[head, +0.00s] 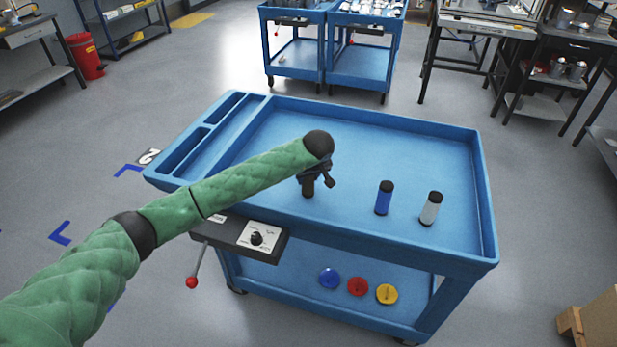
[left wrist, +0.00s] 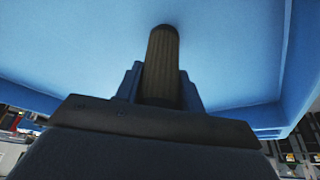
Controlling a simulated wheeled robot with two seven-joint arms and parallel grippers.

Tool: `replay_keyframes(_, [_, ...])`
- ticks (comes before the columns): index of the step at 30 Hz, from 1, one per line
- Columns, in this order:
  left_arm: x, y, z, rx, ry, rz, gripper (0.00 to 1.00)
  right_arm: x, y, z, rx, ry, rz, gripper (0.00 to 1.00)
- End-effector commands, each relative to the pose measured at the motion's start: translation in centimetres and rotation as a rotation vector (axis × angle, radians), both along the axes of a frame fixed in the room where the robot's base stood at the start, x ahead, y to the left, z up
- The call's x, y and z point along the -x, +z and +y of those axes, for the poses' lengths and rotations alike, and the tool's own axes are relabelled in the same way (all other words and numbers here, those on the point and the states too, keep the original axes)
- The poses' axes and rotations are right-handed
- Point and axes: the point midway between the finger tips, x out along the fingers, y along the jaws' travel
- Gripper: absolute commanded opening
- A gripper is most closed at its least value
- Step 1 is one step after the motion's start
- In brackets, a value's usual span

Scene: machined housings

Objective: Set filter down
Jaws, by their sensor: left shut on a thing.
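My left gripper (head: 314,176) is over the left-middle part of the blue cart's top tray (head: 350,120). It is shut on a dark, ribbed cylindrical filter (head: 308,188), which points down at the tray floor. In the left wrist view the filter (left wrist: 162,60) stands between the two fingers of the gripper (left wrist: 160,88), its far end close against the blue surface. I cannot tell whether it touches. My right gripper is not in view.
The tray has a raised rim and narrow compartments (head: 185,150) at its left. A control box (head: 257,236) with a knob hangs on the front. Blue, red and yellow discs (head: 357,287) lie on the lower shelf. The tray's back and middle are clear.

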Motion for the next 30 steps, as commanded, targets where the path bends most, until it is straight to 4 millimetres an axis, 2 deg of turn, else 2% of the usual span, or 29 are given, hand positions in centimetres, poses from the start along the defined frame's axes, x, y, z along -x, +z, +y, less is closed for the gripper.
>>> replay_keyframes(1, [0.0,0.0,0.0,0.000,0.000,0.000,0.41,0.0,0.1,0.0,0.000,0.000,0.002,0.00])
replay_keyframes(4, [0.0,0.0,0.0,0.000,0.000,0.000,0.60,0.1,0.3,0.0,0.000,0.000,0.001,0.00])
replay_keyframes(17, [0.0,0.1,0.0,0.000,0.000,0.001,0.60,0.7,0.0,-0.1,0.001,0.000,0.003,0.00])
replay_keyframes(21, [0.0,0.4,0.0,0.001,0.001,0.001,0.60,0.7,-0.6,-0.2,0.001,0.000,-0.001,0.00])
replay_keyframes(24, [0.1,0.8,-0.1,0.001,-0.001,-0.002,0.60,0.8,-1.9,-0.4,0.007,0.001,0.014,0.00])
replay_keyframes(26, [0.3,1.1,-0.1,0.000,-0.001,-0.001,0.60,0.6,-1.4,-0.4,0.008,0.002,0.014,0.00])
replay_keyframes(29, [0.5,1.6,-0.2,0.000,-0.001,0.000,0.60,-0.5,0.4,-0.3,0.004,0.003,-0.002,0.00])
replay_keyframes(30, [0.6,1.9,-0.2,0.001,0.000,-0.001,0.60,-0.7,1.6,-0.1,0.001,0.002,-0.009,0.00])
